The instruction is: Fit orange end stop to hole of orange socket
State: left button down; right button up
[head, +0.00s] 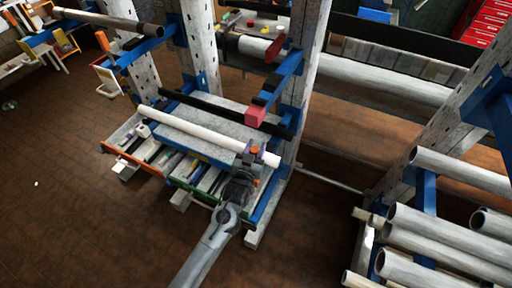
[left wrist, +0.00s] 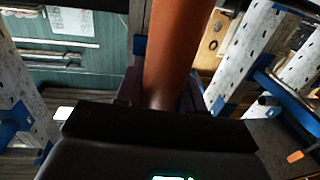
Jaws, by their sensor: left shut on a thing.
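The long white mast (head: 190,127) lies across the rack, slanting down to the right. My left gripper (head: 250,160) is at its right end, reaching up from below, and is shut on an orange piece. An orange-brown cylinder (left wrist: 176,45), which I take for the orange end stop, rises from between the dark fingers in the left wrist view. A small orange spot (head: 255,150) shows at the gripper's tip, with purple bits beside it. I cannot make out the orange socket or its hole for certain; the gripper covers that area. My right gripper is in neither view.
Open drawers (head: 165,160) with small parts sit below. Perforated uprights (head: 302,65) stand close behind. Thick pipes (head: 445,235) fill a rack at right.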

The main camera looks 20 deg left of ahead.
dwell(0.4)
pick_arm(q)
jog(key=shift+f+b, duration=0.55)
jog(key=shift+f, duration=0.2)
jog(key=shift+f+b, duration=0.7)
jog(key=shift+f, duration=0.35)
jog(key=shift+f+b, duration=0.75)
jog(key=shift+f, duration=0.35)
jog(key=c, duration=0.6)
grip_release()
jog(key=s, duration=0.5)
jog(key=s+p, duration=0.1)
jog(key=s, duration=0.4)
jog(key=shift+s+d, duration=0.2)
jog(key=shift+s, duration=0.2)
